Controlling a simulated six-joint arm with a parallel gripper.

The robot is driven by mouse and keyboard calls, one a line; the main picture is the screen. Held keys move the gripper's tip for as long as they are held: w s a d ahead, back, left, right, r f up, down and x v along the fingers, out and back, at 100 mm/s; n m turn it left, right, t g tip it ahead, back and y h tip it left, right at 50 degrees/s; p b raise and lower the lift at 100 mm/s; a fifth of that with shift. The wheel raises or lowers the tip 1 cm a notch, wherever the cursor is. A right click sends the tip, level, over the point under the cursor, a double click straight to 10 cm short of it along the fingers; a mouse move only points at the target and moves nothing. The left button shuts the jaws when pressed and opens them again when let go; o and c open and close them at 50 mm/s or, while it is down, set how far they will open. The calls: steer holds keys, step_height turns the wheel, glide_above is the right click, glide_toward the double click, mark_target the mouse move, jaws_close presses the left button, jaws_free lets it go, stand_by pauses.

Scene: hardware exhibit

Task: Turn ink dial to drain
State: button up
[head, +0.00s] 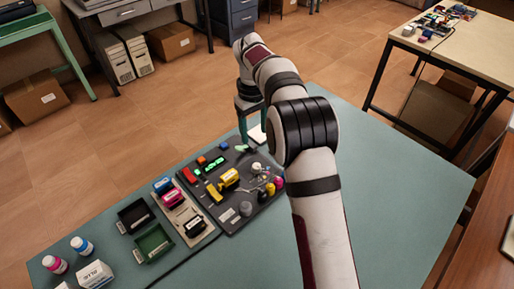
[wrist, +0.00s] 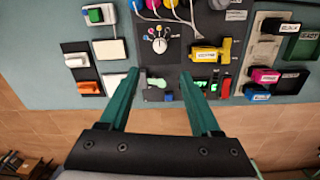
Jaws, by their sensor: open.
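The ink dial (wrist: 160,45) is a white round knob with coloured marks around it on a dark panel (wrist: 175,62), upper middle of the wrist view. In the head view a small pale knob (head: 257,168) that looks like it sits on the panel's right part. Which mark means drain is too small to read. My gripper (wrist: 159,72) has two green fingers, spread wide and empty, with the dial past their tips and roughly centred between them. In the head view my gripper (head: 245,140) hangs at the panel's far edge, partly hidden by my arm.
Ink bottles (head: 271,188) with tubes stand beside the dial.

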mark_target(256, 166)
steer(key=f, duration=1.4)
steer(key=shift+w+d+f, duration=0.1)
steer(key=shift+d+f, duration=0.15)
steer(key=shift+f, duration=0.05)
jaws_close()
